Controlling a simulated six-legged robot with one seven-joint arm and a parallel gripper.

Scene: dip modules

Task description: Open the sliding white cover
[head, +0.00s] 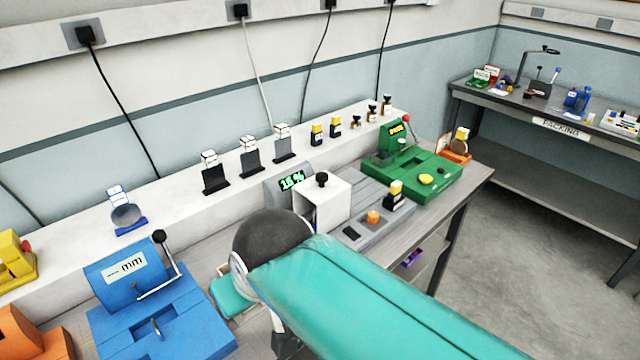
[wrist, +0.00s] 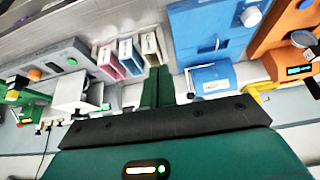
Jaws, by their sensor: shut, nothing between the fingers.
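The white cover (head: 325,205) is a box-shaped hood with a black knob (head: 322,179) on top. My gripper (wrist: 158,82) shows in the wrist view as two green fingers close together, shut and empty. It is apart from the cover, over the bench to one side of it. In the head view my teal arm hides most of the gripper and part of the bench.
A blue machine (head: 160,310) with a lever stands left of my arm. A green machine (head: 415,175) stands right of the grey one. Several upright boxes (wrist: 130,55) stand near my fingers. Small modules line the white ledge behind. A packing table (head: 540,115) is far right.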

